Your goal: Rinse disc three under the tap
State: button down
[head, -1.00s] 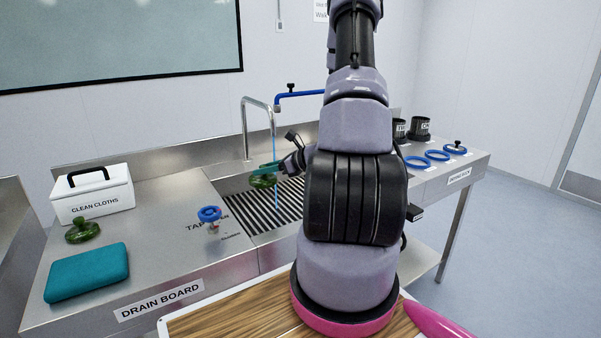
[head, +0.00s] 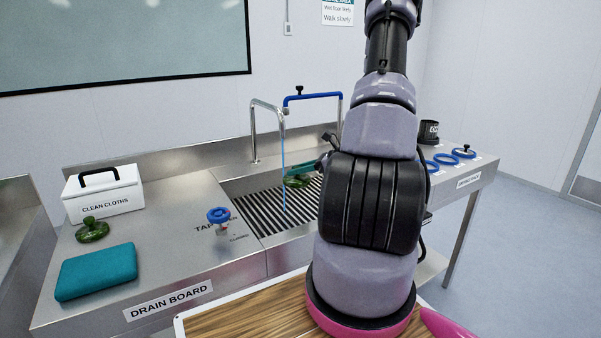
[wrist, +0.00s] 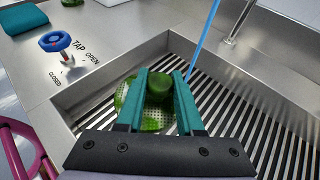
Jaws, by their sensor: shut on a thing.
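My gripper (wrist: 160,84) is shut on the knob of a green perforated disc (wrist: 152,123), held above the sink grate. The disc also shows in the head view (head: 297,182), partly behind teal fingers. No number on it is readable. A thin blue water stream (head: 284,150) falls from the tap spout (head: 267,101). In the head view it passes by the disc's left edge; in the wrist view it runs down behind the right finger. I cannot tell whether it touches the disc. The blue tap handle (head: 218,215) stands on the drain board, between OPEN and CLOSED labels.
A second green disc (head: 92,230), a teal cloth or pad (head: 96,271) and a white clean cloths box (head: 104,194) stand on the left drain board. Blue rings (head: 443,160) and a dark cup (head: 429,132) stand to the right.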

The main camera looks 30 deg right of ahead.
jog(key=w+d+f, duration=0.1)
jog(key=w+d, duration=0.1)
jog(key=w, duration=0.6)
jog(key=shift+f, duration=0.3)
jog(key=shift+s+d, duration=0.1)
jog(key=shift+d, duration=0.15)
dwell(0.3)
jog(key=shift+s+d, duration=0.1)
jog(key=shift+d, duration=0.35)
jog(key=shift+a, duration=0.15)
jog(key=shift+a, duration=0.5)
jog(key=shift+d, duration=0.15)
jog(key=shift+d, duration=0.45)
